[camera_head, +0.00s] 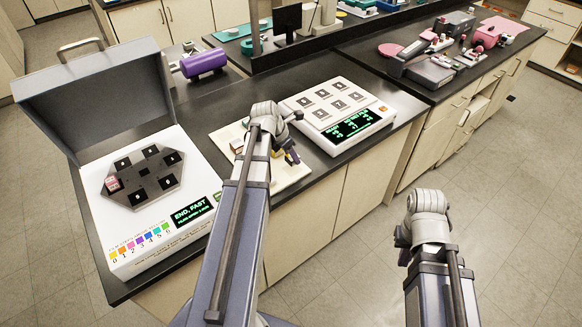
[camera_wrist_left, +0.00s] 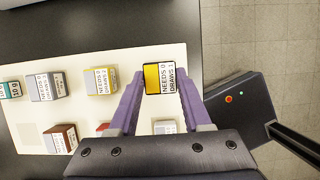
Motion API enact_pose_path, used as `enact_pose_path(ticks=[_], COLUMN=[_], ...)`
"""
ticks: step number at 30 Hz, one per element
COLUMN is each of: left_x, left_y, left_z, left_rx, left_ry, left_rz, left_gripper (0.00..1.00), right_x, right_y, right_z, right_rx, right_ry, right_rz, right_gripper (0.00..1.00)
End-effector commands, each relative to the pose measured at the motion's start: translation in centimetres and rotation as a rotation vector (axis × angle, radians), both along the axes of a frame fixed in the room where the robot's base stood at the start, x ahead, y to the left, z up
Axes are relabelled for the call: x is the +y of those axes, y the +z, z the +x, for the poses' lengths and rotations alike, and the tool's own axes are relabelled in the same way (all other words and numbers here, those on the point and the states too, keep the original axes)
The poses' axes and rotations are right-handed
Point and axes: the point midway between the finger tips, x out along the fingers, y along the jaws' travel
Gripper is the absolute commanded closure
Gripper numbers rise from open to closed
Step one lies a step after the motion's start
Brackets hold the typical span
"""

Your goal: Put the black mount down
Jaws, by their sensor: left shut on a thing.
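The black mount (camera_wrist_left: 160,66) is a small dark-edged block with a yellow and white label, reading NEEDS 0 DRAWS 1. My left gripper (camera_wrist_left: 160,84) is shut on it, with a purple finger on each side. In the left wrist view the mount appears over the cream tray (camera_wrist_left: 120,60), near its right edge. I cannot tell its height above the tray. In the head view my left gripper (camera_head: 290,154) is over the tray (camera_head: 293,177) between the two instruments, and the mount is not clearly seen. Only my right arm's wrist shows; its fingers are hidden.
Several mounts stand on the tray, including a grey one (camera_wrist_left: 48,86), a yellow one (camera_wrist_left: 100,80) and a brown one (camera_wrist_left: 62,138). The open-lidded profiler (camera_head: 150,220) stands left, its screen reading END, FAST. A white instrument (camera_head: 340,110) stands right of the tray.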

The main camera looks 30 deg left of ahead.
Motion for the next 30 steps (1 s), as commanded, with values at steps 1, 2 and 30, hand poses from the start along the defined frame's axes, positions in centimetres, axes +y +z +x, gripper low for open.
enact_pose_path(ticks=[1, 2, 30], left_x=[0.0, 0.0, 0.0], left_y=[0.0, -0.1, -3.9], left_z=[0.0, 0.0, 0.0], left_rx=[0.0, 0.0, 0.0], left_ry=[0.0, 0.0, 0.0], left_rz=[0.0, 0.0, 0.0], left_gripper=[1.0, 1.0, 0.36], right_x=[0.0, 0.0, 0.0], right_y=[0.0, -0.1, -3.9], right_z=[0.0, 0.0, 0.0], right_rx=[0.0, 0.0, 0.0], right_ry=[0.0, 0.0, 0.0], right_rz=[0.0, 0.0, 0.0], right_gripper=[1.0, 1.0, 1.0])
